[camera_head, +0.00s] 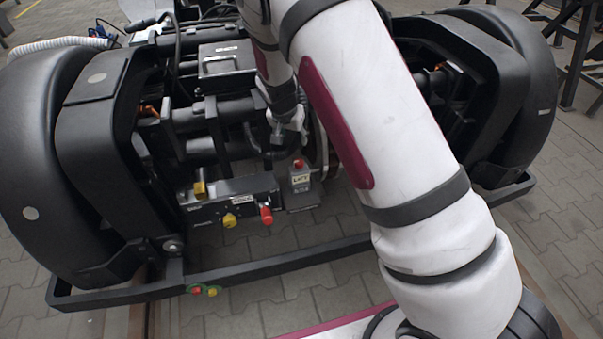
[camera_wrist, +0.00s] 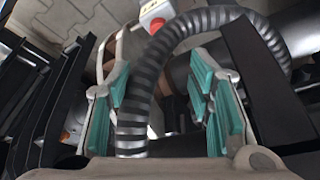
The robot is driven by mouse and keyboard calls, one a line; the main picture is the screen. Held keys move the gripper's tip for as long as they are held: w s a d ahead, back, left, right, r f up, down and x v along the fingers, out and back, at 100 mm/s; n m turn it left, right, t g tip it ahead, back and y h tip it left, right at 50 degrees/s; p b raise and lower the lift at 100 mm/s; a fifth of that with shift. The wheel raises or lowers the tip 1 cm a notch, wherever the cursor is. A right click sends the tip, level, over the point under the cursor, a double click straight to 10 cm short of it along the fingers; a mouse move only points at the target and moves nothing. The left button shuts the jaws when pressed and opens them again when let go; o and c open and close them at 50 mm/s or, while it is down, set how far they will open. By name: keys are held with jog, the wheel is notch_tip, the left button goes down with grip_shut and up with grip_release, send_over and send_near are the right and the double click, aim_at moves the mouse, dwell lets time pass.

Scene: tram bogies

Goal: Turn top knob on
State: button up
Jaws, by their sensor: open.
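A dark control panel (camera_head: 240,200) sits at the front of the bogie in the head view. A yellow knob (camera_head: 200,188) is at its upper left edge. A second yellow knob (camera_head: 230,220) and a red knob (camera_head: 266,215) are on its front face. My gripper (camera_head: 289,128) is above and right of the panel, partly hidden by my arm. In the wrist view my gripper (camera_wrist: 160,82) is open, its teal pads apart. A ribbed hose (camera_wrist: 137,105) shows in the gap; I cannot tell whether it lies between the fingers or beyond. The panel knobs are not recognisable there.
A small box labelled LIFT with a red button (camera_head: 300,178) stands right of the panel; it also shows in the wrist view (camera_wrist: 155,14). Black frame bars (camera_head: 270,262) run along the front. Pipes and hoses crowd the gripper.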

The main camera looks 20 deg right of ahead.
aim_at(299, 161)
jog(key=b+x, duration=0.2)
jog(key=x, duration=0.3)
jog(key=b+x, duration=0.2)
jog(key=x, duration=0.3)
jog(key=b+x, duration=0.2)
jog(key=x, duration=0.3)
jog(key=shift+s+f, duration=0.15)
jog(key=shift+f, duration=0.35)
grip_shut()
